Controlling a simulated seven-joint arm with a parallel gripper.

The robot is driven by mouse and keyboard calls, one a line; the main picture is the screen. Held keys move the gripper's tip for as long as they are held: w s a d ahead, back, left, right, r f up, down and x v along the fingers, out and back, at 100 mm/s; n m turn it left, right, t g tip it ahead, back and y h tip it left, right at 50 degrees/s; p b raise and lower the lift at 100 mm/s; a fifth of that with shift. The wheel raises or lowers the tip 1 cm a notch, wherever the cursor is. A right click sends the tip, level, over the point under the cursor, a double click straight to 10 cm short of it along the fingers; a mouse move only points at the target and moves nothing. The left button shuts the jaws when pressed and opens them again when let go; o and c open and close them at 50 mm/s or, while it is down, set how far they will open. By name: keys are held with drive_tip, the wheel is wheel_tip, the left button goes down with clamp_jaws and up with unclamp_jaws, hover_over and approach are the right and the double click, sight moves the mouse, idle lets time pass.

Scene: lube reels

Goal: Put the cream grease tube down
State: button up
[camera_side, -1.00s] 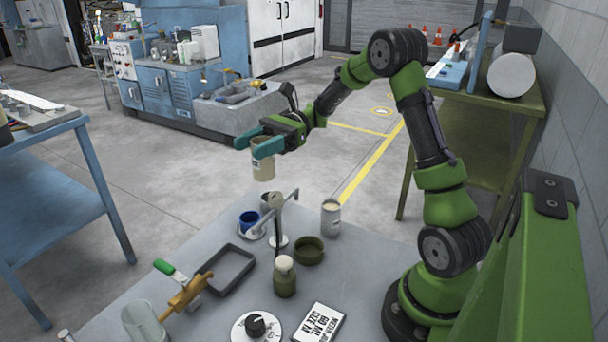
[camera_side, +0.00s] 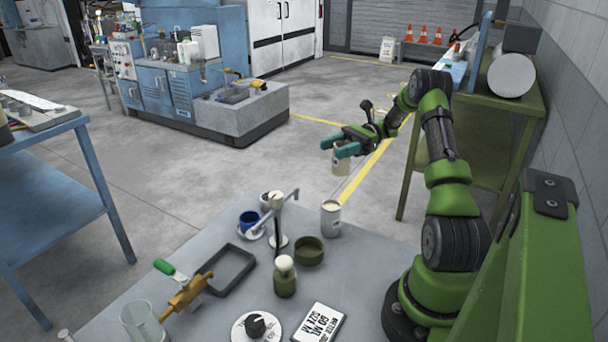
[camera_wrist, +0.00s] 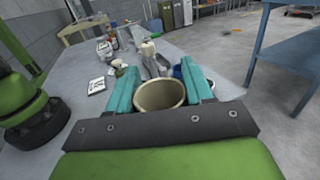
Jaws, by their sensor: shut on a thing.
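My gripper (camera_side: 340,144), with teal fingers, is shut on the cream grease tube (camera_side: 341,165). It holds the tube upright in the air, beyond the far edge of the grey table (camera_side: 200,247) in the side view. In the wrist view, the open-topped tube (camera_wrist: 160,95) sits between the two fingers (camera_wrist: 159,69), its mouth facing the camera. The tube's lower part is hidden there.
The table carries a pale can (camera_side: 330,219), an olive bowl (camera_side: 309,251), a stand with arms (camera_side: 277,240), a blue cup (camera_side: 249,219), an olive bottle (camera_side: 285,284), a dark tray (camera_side: 231,268), a dial (camera_side: 255,328) and a sign (camera_side: 320,326).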

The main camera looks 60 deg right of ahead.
drive_tip(key=shift+a+f, duration=0.1)
drive_tip(key=shift+f, duration=0.45)
drive_tip(key=w+a+f, duration=0.1)
drive_tip(key=a+f, duration=0.1)
drive_tip(key=a, duration=0.2)
drive_tip(key=w+a+f, duration=0.2)
drive_tip(key=a+f, duration=0.1)
drive_tip(key=a, duration=0.1)
drive_tip(key=w+a+f, duration=0.2)
drive_tip(key=a, duration=0.2)
drive_tip(key=shift+a+f, duration=0.1)
drive_tip(key=shift+f, duration=0.1)
drive_tip(key=shift+w+a+f, duration=0.2)
drive_tip(key=shift+a+f, duration=0.1)
drive_tip(key=shift+f, duration=0.1)
drive_tip(key=shift+f, duration=0.15)
drive_tip(key=o, duration=1.1)
